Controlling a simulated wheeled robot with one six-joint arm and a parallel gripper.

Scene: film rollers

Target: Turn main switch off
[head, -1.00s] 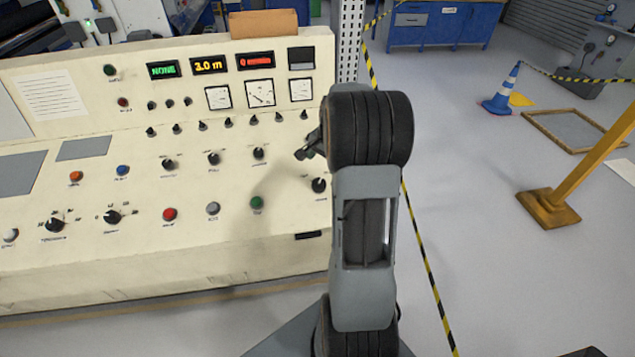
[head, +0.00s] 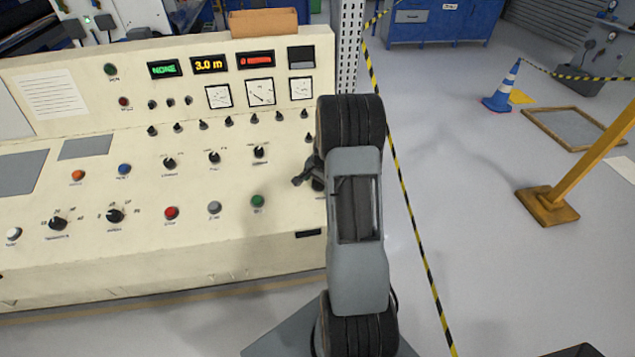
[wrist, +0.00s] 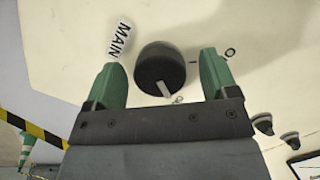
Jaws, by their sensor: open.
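The main switch (wrist: 160,66) is a round black knob with a pale pointer line. In the wrist view it sits on the cream panel beside the label MAIN (wrist: 121,40), with a small "O" mark to its right. My gripper (wrist: 165,75) is open, its two green fingers on either side of the knob.
The cream control panel (head: 130,240) carries several other knobs, coloured buttons, gauges and lit displays to the left. A yellow post (head: 590,155) and a blue-white cone (head: 503,90) stand farther right.

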